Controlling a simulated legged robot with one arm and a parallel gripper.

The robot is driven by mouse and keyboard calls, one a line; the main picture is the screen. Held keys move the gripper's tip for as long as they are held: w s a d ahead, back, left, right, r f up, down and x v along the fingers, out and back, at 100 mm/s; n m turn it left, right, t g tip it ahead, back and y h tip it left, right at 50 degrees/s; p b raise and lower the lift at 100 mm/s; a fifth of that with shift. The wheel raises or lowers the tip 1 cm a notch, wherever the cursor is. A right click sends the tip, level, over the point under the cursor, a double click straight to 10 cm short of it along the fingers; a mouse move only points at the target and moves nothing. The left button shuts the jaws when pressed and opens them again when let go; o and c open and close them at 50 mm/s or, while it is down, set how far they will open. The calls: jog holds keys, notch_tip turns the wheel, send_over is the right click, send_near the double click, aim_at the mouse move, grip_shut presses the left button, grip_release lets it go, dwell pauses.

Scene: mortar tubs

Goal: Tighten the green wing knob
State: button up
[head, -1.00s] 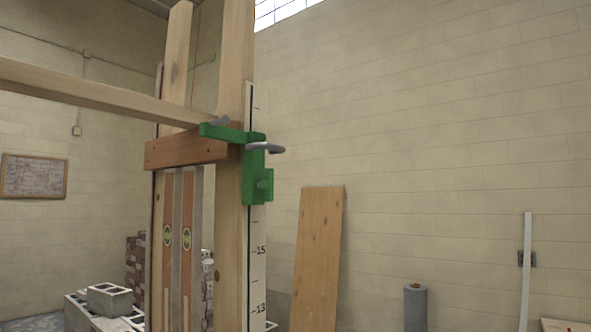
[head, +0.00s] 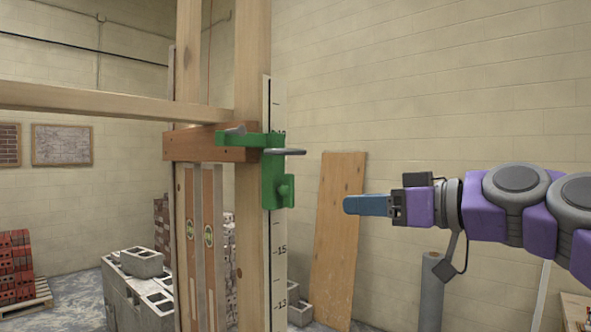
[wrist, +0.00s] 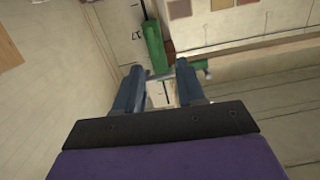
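A green clamp (head: 267,178) sits on the upright wooden post, beside a white scale board. A small green wing knob (head: 286,190) sticks out of its right side, and a grey handle (head: 288,152) sticks out above it. My gripper (head: 350,205) points left toward the knob, slightly lower in the picture, with a clear gap between. In the wrist view my gripper (wrist: 158,72) is open, its two blue fingers apart with nothing held. The green clamp (wrist: 154,48) shows beyond the fingertips; I cannot tell the knob clearly there.
A wooden crosspiece (head: 110,102) and a brown block (head: 205,146) join the post (head: 249,250). A plank (head: 338,235) leans on the back wall behind my gripper. Concrete blocks (head: 140,262) stand at lower left. The air between gripper and clamp is free.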

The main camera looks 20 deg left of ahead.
notch_tip(320, 180, up, 3)
jog(key=w+d, duration=0.1)
jog(key=p, duration=0.4)
send_near(294, 179)
jog(key=shift+t+y, duration=0.4)
jog(key=x, duration=0.6)
jog(key=f+x, duration=0.1)
jog(key=x, duration=0.2)
jog(key=shift+a, duration=0.4)
jog(key=shift+c, duration=0.3)
grip_shut()
